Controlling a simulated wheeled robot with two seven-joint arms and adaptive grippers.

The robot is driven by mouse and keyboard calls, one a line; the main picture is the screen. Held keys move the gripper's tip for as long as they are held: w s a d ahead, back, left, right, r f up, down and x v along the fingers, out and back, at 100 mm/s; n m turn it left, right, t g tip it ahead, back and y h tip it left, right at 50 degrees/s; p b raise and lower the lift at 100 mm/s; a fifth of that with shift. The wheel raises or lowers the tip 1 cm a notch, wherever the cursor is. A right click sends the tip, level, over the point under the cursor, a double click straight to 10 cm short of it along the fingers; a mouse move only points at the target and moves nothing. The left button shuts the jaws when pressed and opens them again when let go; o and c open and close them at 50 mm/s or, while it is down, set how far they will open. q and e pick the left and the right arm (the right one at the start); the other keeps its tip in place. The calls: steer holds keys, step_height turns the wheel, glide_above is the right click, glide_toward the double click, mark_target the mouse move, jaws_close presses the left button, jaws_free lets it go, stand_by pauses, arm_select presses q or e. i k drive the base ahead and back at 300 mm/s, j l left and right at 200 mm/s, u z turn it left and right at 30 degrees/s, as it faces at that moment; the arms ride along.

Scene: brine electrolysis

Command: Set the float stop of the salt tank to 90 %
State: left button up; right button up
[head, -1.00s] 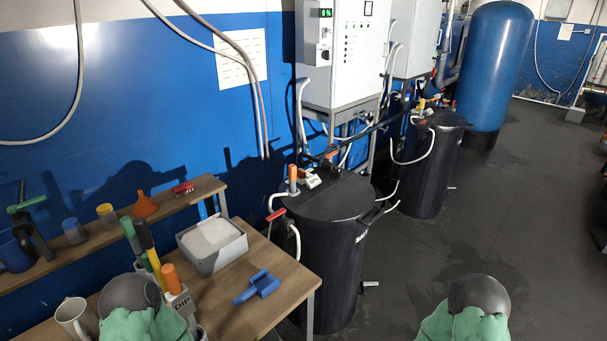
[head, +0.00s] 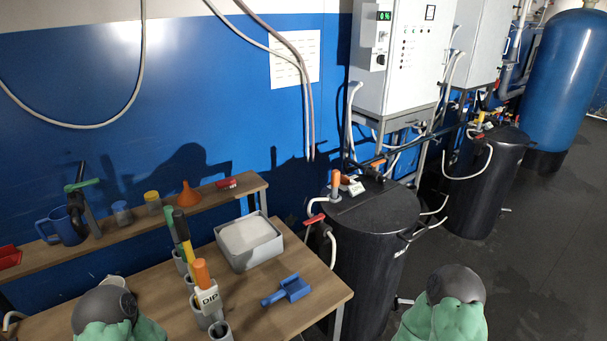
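The salt tank is most likely the nearer black lidded cylinder (head: 365,268), upright beside the right end of the wooden table; its lettering is too small to read. On its lid (head: 375,208) stand an orange-topped fitting (head: 336,181) and a small pale block (head: 353,186). I cannot tell which part is the float stop, nor read its setting. A red valve handle (head: 314,219) sits at the tank's left side. Neither gripper is in view; only rounded grey and green parts of my arms show at the bottom edge.
The table (head: 310,318) holds a white-filled grey tray (head: 250,262), a blue scoop (head: 287,291) and a holder marked DIP (head: 209,300) with coloured-handled tools. A white cabinet (head: 402,70) displays 0 %. A second black tank (head: 476,205) stands behind. Open floor (head: 545,270) lies to the right.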

mark_target(344, 180)
steer(key=i+l+u, duration=0.15)
steer(key=l+u, duration=0.65)
steer(key=u, duration=0.2)
steer(key=l+u, duration=0.5)
